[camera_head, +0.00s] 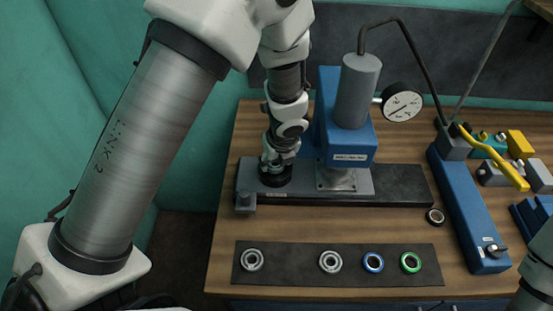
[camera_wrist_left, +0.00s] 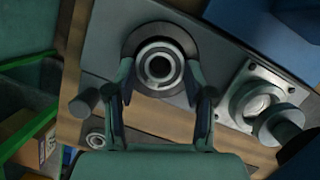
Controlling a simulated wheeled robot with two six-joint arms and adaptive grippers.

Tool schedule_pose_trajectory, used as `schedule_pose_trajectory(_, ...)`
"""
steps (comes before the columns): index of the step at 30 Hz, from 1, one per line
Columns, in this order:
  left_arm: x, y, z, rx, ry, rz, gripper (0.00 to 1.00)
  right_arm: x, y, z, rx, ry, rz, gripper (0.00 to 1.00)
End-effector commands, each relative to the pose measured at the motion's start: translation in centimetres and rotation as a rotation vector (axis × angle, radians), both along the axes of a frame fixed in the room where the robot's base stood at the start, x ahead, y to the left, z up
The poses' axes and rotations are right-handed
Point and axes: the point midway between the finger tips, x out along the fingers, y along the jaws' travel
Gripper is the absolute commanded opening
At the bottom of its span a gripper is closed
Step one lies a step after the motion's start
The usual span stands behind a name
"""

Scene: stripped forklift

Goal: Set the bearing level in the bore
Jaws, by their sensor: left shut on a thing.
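My left gripper (camera_head: 277,168) points down over the black round housing (camera_head: 275,182) at the left end of the press's base plate. In the left wrist view its fingers (camera_wrist_left: 158,76) are shut on a steel bearing (camera_wrist_left: 159,66). The bearing shows inside the outline of the dark housing ring (camera_wrist_left: 158,28), over its bore. I cannot tell whether the bearing is above the bore or partly in it, or whether it is level. In the head view the gripper hides the bearing and bore. My right gripper is out of view; only part of that arm shows at lower right.
The blue press (camera_head: 347,140) with a dial gauge (camera_head: 402,103) stands close right of the gripper. A dark mat (camera_head: 290,276) in front holds several bearings. A dark-rimmed ring (camera_head: 435,216) and a blue tool with a yellow handle (camera_head: 465,215) are further right.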

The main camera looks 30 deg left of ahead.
Motion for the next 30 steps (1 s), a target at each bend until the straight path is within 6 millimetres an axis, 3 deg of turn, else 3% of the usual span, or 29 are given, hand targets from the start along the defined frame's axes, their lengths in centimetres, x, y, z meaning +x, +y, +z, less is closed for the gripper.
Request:
schedule_pose_trajectory(21, 0.01, -0.01, -0.27, 0.0, 0.0, 0.001, 0.14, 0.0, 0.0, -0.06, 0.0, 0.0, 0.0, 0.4)
schedule_pose_trajectory(22, 0.01, -0.01, -0.27, 0.0, 0.0, 0.001, 0.57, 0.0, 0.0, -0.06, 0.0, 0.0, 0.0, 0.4)
schedule_pose_trajectory(24, 0.01, -0.01, -0.27, 0.0, 0.0, 0.001, 0.81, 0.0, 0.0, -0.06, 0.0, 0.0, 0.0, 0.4)
schedule_pose_trajectory(30, 0.01, -0.01, -0.27, 0.0, 0.0, 0.001, 0.82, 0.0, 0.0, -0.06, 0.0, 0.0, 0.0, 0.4)
